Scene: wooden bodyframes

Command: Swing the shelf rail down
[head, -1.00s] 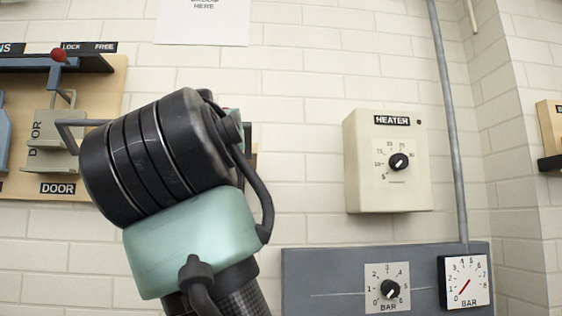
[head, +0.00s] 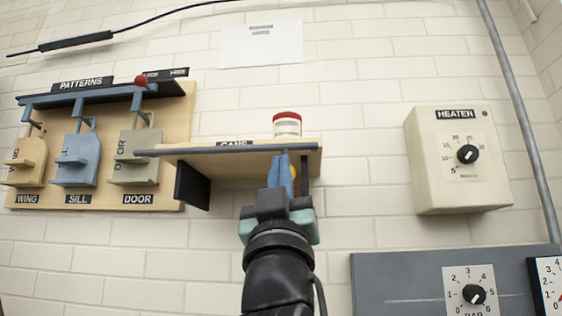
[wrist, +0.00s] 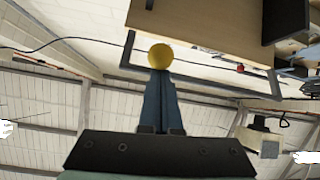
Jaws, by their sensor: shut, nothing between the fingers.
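The shelf rail (head: 225,149) is a grey bar along the front of the wooden shelf marked CANS (head: 240,158). In the wrist view the rail (wrist: 205,82) is a dark bar with a bent end, standing off from the shelf board (wrist: 200,22). A yellow ball knob (wrist: 160,56) shows at my fingertips; in the head view the knob (head: 293,172) is partly hidden by my fingers. My gripper (head: 284,156) is shut and empty, its blue fingers pointing up just below the rail. I cannot tell whether they touch rail or knob.
A can with a red lid (head: 287,123) stands on the shelf. The PATTERNS board (head: 100,148) with hanging plates is at left. The heater box (head: 460,160) and a grey gauge panel (head: 400,290) are at right. The wall between shelf and heater is clear.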

